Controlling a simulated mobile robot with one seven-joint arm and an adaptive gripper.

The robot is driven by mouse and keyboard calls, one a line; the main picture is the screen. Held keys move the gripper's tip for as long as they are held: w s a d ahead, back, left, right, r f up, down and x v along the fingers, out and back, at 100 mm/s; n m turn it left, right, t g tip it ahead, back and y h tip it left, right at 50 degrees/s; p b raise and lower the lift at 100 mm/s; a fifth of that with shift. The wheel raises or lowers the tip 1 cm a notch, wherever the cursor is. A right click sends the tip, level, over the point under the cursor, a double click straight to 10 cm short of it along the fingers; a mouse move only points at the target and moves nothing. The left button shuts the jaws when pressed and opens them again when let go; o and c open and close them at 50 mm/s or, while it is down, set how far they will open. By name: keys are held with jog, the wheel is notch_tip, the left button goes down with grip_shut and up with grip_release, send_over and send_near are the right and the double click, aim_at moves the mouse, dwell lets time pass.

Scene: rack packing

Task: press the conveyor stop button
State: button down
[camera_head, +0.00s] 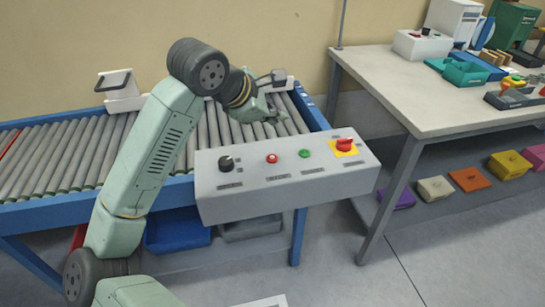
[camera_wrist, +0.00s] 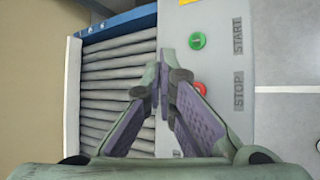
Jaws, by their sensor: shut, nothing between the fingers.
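The grey control panel (camera_head: 250,190) stands at the front edge of the roller conveyor. Its red stop button (camera_head: 272,158) sits between a black knob (camera_head: 226,163) and a green button (camera_head: 304,153). In the wrist view the red button (camera_wrist: 201,87), beside the printed word STOP, is partly hidden by my right finger. The green button (camera_wrist: 197,41) is beside the word START. My gripper (camera_head: 272,118) is shut and empty, behind the panel over the rollers. In the wrist view its fingertips (camera_wrist: 163,78) appear just left of the red button, over the panel's edge, without visible contact.
A red rotary switch on a yellow plate (camera_head: 344,146) is at the panel's right end. The conveyor rollers (camera_head: 60,160) run left within a blue frame. A worktable (camera_head: 400,90) with bins and devices stands at right. Blue and grey bins sit under the conveyor.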

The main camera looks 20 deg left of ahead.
jog(key=b, duration=0.2)
send_over(274, 159)
notch_tip(274, 159, down, 7)
jog(key=shift+f+b, duration=0.85)
jog(key=shift+b, duration=0.4)
jog(key=shift+f+b, duration=0.15)
jog(key=shift+b, duration=0.15)
jog(key=shift+f+b, duration=0.3)
jog(key=shift+b, duration=0.3)
jog(key=shift+f+b, duration=0.35)
jog(key=shift+b, duration=0.35)
dwell(0.8)
jog(key=shift+r, duration=0.85)
